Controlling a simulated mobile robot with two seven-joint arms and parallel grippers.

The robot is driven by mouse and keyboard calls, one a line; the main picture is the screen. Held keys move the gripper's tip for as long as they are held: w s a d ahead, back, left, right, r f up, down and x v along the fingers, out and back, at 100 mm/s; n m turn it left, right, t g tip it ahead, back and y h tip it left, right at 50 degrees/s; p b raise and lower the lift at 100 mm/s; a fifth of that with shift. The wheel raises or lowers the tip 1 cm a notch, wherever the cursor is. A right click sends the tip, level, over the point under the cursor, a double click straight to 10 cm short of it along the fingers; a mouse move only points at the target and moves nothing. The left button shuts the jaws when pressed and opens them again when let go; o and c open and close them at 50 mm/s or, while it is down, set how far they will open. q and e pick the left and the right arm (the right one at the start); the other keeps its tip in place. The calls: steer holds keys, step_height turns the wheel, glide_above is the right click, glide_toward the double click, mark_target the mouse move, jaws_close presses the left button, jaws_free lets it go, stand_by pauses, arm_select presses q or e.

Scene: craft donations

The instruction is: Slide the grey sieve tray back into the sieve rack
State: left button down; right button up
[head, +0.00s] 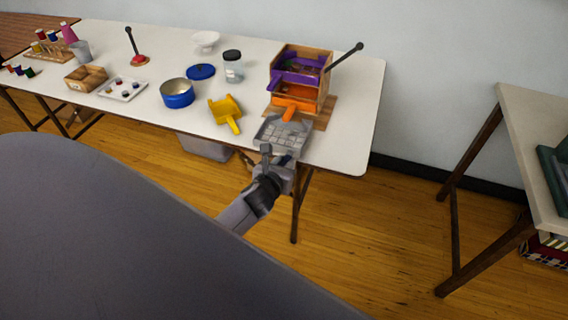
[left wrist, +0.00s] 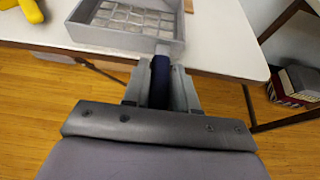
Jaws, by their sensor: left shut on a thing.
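The grey sieve tray (head: 283,135) is at the front edge of the white table, in front of the sieve rack. It also shows in the left wrist view (left wrist: 128,22), with a grid floor. My left gripper (head: 279,164) is shut on the tray's handle, which looks dark between the fingers in the left wrist view (left wrist: 161,80). The wooden sieve rack (head: 327,88) stands on a board behind the tray. It holds a purple tray (head: 298,80) and an orange tray (head: 298,103) whose handle points toward the grey tray. My right gripper is not in view.
A yellow scoop-like tray (head: 226,109) lies left of the grey tray. A blue tin (head: 177,93), a lidded jar (head: 233,67) and a blue lid (head: 201,71) stand further left. A dark rod with a ball end (head: 345,57) sticks out right of the rack.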

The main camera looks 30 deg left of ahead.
arm_select(q)
steer(key=shift+r+p, duration=0.55)
steer(key=shift+r, duration=1.95)
